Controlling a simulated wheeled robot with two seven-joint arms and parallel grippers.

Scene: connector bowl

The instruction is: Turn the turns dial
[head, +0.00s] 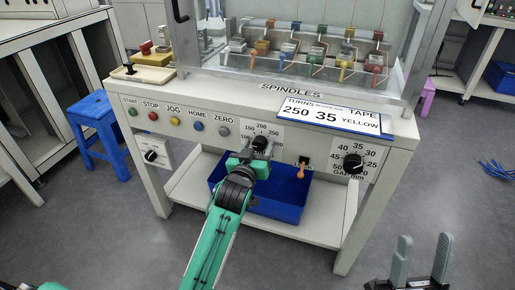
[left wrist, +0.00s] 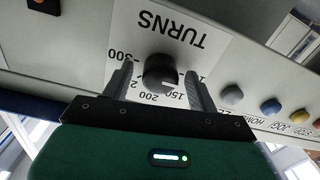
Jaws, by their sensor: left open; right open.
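The turns dial (head: 260,142) is a black round knob on the front panel of the white machine. In the left wrist view the same knob (left wrist: 159,70) sits below the upside-down word TURNS, with a ring of printed numbers around it. My left gripper (left wrist: 158,82) is open, with one finger on either side of the knob; whether they touch it I cannot tell. In the head view my left gripper (head: 252,155) covers part of the scale. A light mark on the knob's lower right is too small to read surely. My right gripper (head: 422,258) is open and empty, away from the machine.
A card (head: 334,115) reads TURNS 250, 35, and TAPE YELLOW. A second black dial (head: 353,162) marked GAP mm is on the right. Coloured buttons (head: 174,121) line the panel's left. A blue bin (head: 285,196) stands on the shelf below.

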